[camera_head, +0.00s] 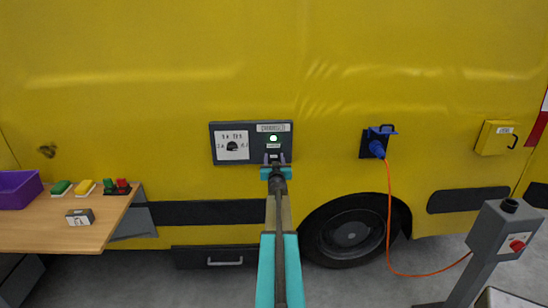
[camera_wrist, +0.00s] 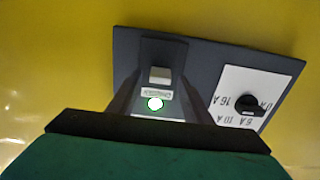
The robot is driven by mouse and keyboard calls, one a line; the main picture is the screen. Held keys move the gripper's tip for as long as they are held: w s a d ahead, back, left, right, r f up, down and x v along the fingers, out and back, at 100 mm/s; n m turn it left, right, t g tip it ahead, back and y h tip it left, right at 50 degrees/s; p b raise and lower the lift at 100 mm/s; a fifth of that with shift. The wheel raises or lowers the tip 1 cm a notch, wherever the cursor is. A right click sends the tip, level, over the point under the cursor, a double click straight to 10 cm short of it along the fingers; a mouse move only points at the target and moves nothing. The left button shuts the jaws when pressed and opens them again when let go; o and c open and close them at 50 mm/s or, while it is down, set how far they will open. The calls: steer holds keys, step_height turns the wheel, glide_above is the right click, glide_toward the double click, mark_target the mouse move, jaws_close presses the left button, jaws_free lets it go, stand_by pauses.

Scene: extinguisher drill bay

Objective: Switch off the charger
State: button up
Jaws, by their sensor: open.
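A dark control panel (camera_head: 263,126) is on the yellow van's side. It has a white plate with a black rotary knob (camera_head: 232,146) and amp markings, a lit green lamp (camera_head: 273,138) and labels. In the wrist view the panel appears turned over, with the knob (camera_wrist: 250,104) at right. A pale square button or switch (camera_wrist: 160,75) and the lit lamp (camera_wrist: 155,104) lie between my fingers. My gripper (camera_head: 275,163) is open and empty in front of the panel's lower right part. Whether a fingertip touches the panel cannot be told.
A blue plug (camera_head: 377,149) sits in a van socket, its orange cable (camera_head: 389,220) running to a grey post with a red knob (camera_head: 517,245). A wooden table (camera_head: 50,235) at left holds a purple bin (camera_head: 18,190), coloured button boxes and a small grey box (camera_head: 80,217).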

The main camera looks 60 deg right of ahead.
steer(key=shift+w+d, duration=0.35)
steer(key=shift+d, duration=0.2)
steer(key=c, duration=1.1)
steer(key=shift+o, duration=0.2)
steer(key=shift+f, duration=0.1)
steer(key=shift+f+b, duration=0.2)
steer(key=shift+b, duration=0.85)
steer(key=t+h+b, duration=0.1)
steer(key=b, duration=0.6)
steer(key=t+h+b, duration=0.1)
steer(key=b, duration=0.7)
steer(key=shift+a+f+h, duration=0.1)
steer(key=shift+f+h, duration=0.2)
steer(key=shift+h, duration=0.1)
steer(key=shift+r+b, duration=0.1)
steer(key=shift+b, duration=0.4)
